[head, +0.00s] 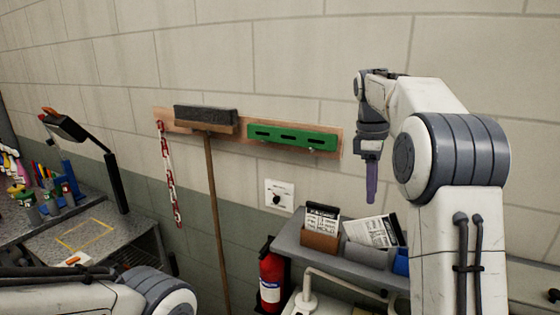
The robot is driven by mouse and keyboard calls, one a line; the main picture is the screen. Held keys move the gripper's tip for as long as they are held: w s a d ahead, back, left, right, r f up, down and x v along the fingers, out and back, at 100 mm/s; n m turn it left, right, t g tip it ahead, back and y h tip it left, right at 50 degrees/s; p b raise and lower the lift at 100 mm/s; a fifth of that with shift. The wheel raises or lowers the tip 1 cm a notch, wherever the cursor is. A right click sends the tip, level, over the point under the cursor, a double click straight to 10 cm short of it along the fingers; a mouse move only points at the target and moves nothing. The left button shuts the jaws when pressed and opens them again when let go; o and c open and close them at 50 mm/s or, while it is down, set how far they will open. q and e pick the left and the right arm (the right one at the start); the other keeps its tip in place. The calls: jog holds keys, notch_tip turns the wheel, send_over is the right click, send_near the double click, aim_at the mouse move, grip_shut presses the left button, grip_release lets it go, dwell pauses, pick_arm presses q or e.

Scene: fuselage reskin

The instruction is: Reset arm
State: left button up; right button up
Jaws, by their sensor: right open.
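My right arm (445,200) rises on the right side of the head view and bends over at the top. Its gripper (371,180) hangs down from the wrist with purple fingers pointing at the floor. It is open and empty, in front of the wall and above the shelf. The fingers overlap from this angle, so the gap between them is hidden. Part of my left arm (90,297) crosses the bottom left corner. Its gripper is outside the picture.
A grey shelf (290,240) with papers in holders stands below the right gripper. A red fire extinguisher (271,278) is left of it. A broom (212,190) and a green rack (292,136) hang on a wall board. A workbench (110,238) with a lamp (68,128) stands left.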

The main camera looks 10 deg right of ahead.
jog(key=s+a+f+y+b, duration=0.1)
jog(key=s+a+f+b, duration=0.25)
jog(key=a+f, duration=0.45)
jog(key=s+a+f+b, duration=0.3)
jog(key=s+a, duration=0.1)
jog(key=a, duration=0.8)
jog(key=s+a+f+m+b, duration=0.1)
jog(key=s+a+f, duration=0.3)
jog(key=s+f, duration=0.4)
jog(key=s+a+f+m+y+b, duration=0.1)
jog(key=s+a+f+m+b, duration=0.1)
jog(key=s+f, duration=0.6)
jog(key=s+a+b, duration=0.1)
jog(key=s+b, duration=0.1)
jog(key=s, duration=0.3)
jog(key=shift+s+a+f+t+b, duration=0.3)
jog(key=shift+a+t, duration=0.05)
jog(key=shift+t, duration=0.05)
jog(key=shift+c, duration=0.4)
